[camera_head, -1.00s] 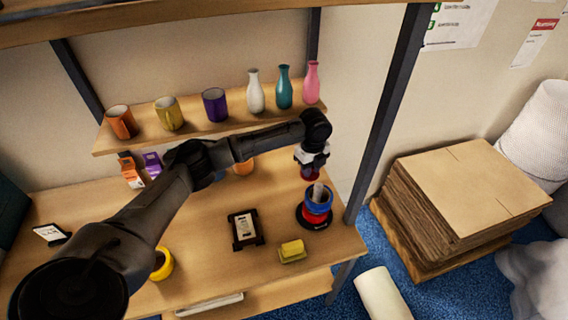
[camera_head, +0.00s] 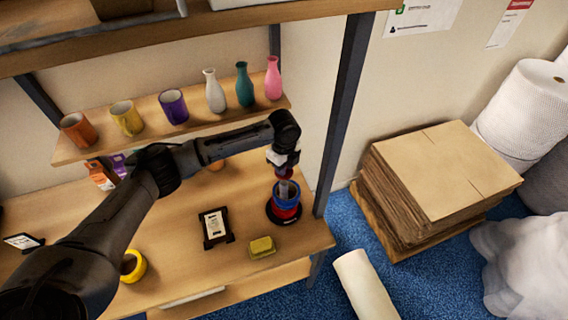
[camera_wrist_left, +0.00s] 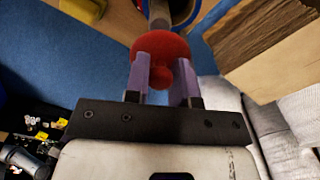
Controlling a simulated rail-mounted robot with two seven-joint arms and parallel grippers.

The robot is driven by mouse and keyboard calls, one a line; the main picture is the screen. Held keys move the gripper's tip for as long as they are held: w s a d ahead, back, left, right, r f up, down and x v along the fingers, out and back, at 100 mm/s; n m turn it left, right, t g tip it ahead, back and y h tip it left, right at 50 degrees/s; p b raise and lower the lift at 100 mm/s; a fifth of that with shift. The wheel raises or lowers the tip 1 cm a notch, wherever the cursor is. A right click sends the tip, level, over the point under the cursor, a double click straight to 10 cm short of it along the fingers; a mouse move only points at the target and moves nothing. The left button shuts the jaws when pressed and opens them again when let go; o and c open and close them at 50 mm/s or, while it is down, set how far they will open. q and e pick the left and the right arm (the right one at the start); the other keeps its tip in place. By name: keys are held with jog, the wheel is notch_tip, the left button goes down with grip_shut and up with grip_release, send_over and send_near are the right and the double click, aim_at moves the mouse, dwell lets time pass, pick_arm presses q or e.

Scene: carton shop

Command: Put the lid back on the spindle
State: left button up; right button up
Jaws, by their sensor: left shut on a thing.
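The red lid (camera_head: 284,174) is held in my left gripper (camera_head: 284,167), just above the spindle. In the left wrist view, the pale purple fingers of the left gripper (camera_wrist_left: 162,80) are shut on the knob of the round red lid (camera_wrist_left: 162,47). The spindle (camera_head: 284,213) stands on the table with a black round base, blue and red rings around it and a grey post rising to the lid. The post (camera_wrist_left: 158,12) shows beyond the lid in the left wrist view. I cannot tell whether lid and post touch. My right gripper is out of view.
A yellow block (camera_head: 262,247) and a black-framed card (camera_head: 215,228) lie left of the spindle. A shelf post (camera_head: 343,120) stands close on the right. Mugs and bottles line the shelf (camera_head: 75,152) behind. A yellow tape roll (camera_head: 134,266) is at the front left.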

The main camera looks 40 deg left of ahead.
aim_at(284, 183)
pick_arm(q)
jog(key=shift+f, duration=0.7)
notch_tip(284, 183, down, 2)
jog(key=b, duration=0.3)
jog(key=shift+f, duration=1.05)
jog(key=shift+p, duration=0.35)
jog(key=shift+p, duration=0.4)
dwell(1.0)
jog(key=shift+f, duration=0.15)
dwell(0.5)
